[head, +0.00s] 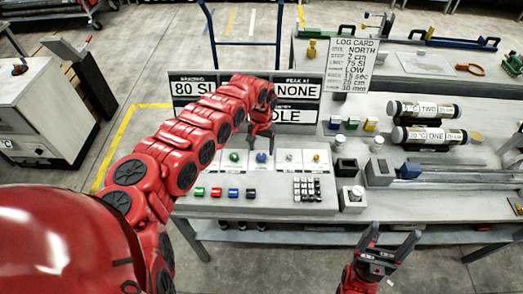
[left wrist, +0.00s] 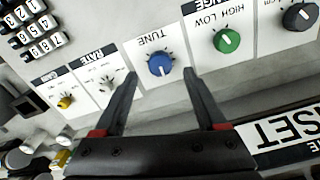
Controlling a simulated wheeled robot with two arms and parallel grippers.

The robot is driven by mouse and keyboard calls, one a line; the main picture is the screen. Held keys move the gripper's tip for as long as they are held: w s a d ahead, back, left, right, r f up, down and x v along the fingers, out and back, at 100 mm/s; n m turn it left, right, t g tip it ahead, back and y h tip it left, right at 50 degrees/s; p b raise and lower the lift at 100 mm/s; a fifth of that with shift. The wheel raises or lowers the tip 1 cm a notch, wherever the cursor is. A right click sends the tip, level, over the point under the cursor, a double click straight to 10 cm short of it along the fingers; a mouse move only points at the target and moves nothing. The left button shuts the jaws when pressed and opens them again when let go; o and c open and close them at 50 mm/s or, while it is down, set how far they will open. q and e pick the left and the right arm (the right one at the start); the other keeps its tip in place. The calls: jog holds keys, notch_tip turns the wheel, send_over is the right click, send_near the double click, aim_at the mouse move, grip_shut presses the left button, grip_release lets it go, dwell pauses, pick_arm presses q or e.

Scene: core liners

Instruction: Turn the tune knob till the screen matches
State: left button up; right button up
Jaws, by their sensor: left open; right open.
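The blue tune knob (left wrist: 159,64) sits under its TUNE label in the left wrist view, and it also shows on the console in the head view (head: 261,157). My left gripper (left wrist: 158,76) is open, its fingertips spread to either side of the blue knob and apart from it. The gripper shows over the console in the head view (head: 262,138). The screen (head: 298,90) behind reads 80 SI and NONE; my left arm hides part of it. The log card (head: 350,65) lists NORTH, 75 SI and LOW. My right gripper (head: 393,235) is open and empty before the bench.
The green range knob (left wrist: 226,40) and a black knob (left wrist: 299,17) are on one side of the tune knob, the rate dial (left wrist: 104,80) and a yellow knob (left wrist: 66,102) on the other. Coloured buttons and a keypad (head: 307,188) lie in front. Labelled core tubes (head: 425,110) rest at right.

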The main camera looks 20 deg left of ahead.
aim_at(261, 156)
pick_arm(q)
jog(key=shift+s+f, duration=0.1)
jog(key=shift+f, duration=1.85)
grip_shut()
